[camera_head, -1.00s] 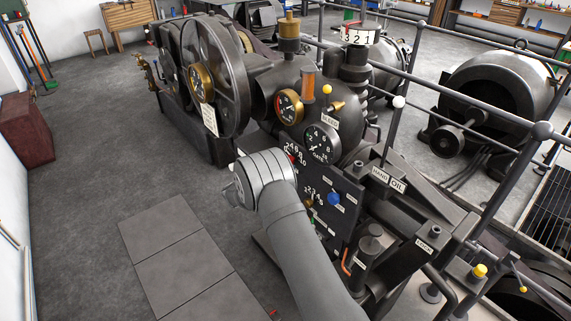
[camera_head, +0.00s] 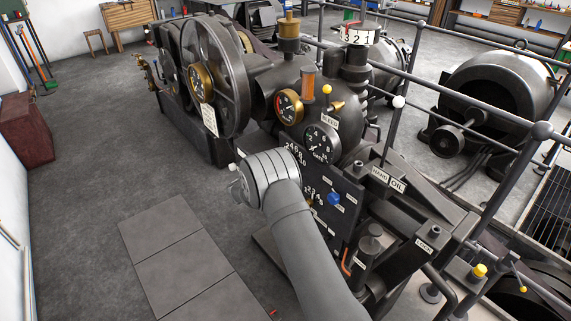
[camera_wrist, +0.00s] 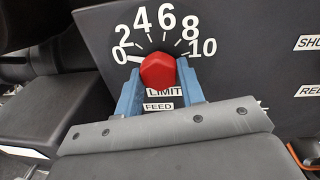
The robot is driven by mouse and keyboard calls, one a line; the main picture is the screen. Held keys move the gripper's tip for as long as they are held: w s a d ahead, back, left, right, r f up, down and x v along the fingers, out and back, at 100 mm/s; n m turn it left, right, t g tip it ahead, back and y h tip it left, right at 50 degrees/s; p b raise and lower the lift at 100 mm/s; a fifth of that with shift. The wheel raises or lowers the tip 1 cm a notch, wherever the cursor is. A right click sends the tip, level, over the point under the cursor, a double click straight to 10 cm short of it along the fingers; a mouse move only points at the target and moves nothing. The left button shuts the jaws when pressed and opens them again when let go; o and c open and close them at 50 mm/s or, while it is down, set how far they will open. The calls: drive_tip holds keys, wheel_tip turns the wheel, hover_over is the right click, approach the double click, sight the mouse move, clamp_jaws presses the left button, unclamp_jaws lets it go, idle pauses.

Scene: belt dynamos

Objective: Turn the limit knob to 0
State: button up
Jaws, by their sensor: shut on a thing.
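The red limit knob (camera_wrist: 157,71) shows in the wrist view on a dark panel (camera_wrist: 229,84), above the white LIMIT label (camera_wrist: 164,92). White numbers 0 to 10 arc around its upper side. A white mark lies on its left, in line with the 0; I cannot tell whether it is the knob's pointer or a scale tick. My gripper (camera_wrist: 159,73) is shut on the knob, one blue finger on each side. In the head view my arm's wrist (camera_head: 268,174) is in front of the panel and hides the knob and fingers.
A FEED label (camera_wrist: 159,106) sits below the LIMIT label. A blue knob (camera_head: 334,198) is on the panel right of my arm. A round gauge (camera_head: 321,140) and a large wheel (camera_head: 238,85) stand behind. Open floor (camera_head: 95,195) lies to the left.

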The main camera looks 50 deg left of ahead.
drive_tip(key=shift+n, duration=0.3)
drive_tip(key=o, duration=1)
drive_tip(key=s, duration=0.5)
drive_tip(key=s+d, duration=0.1)
drive_tip(key=s, duration=1.1)
drive_tip(key=shift+s+d+r, duration=0.1)
drive_tip(key=shift+s+d, duration=0.1)
drive_tip(key=shift+d, duration=0.05)
drive_tip(key=w, duration=0.5)
drive_tip(key=w+a, duration=0.1)
drive_tip(key=w, duration=1.1)
drive_tip(key=shift+w+a, duration=0.2)
drive_tip(key=shift+a, duration=0.1)
